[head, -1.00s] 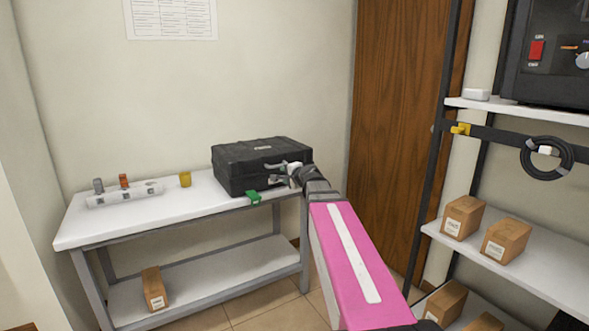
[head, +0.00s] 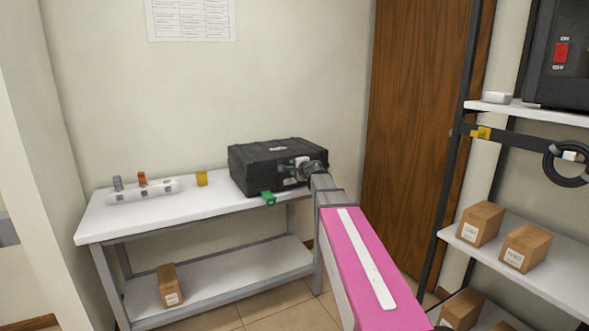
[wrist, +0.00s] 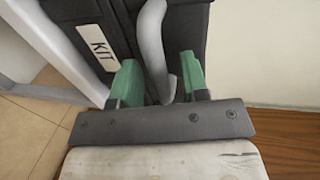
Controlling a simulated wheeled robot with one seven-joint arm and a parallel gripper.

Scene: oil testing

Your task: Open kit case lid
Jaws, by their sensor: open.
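The black kit case (head: 262,160) stands shut on the white table, its lid down. In the wrist view the black case (wrist: 88,14) carries a white "KIT" label (wrist: 100,48). A grey curved handle (wrist: 152,40) on the case lies between the green fingertips of my gripper (wrist: 158,82). The fingers stand apart; I cannot tell whether either touches the handle. In the head view my gripper (head: 302,166) is at the right part of the case front, partly hidden by my wrist.
A small green piece (head: 268,197) sits at the table (head: 130,222) edge before the case. A brown box (head: 169,285) is on the lower shelf. Shelving with boxes (head: 525,248) stands right.

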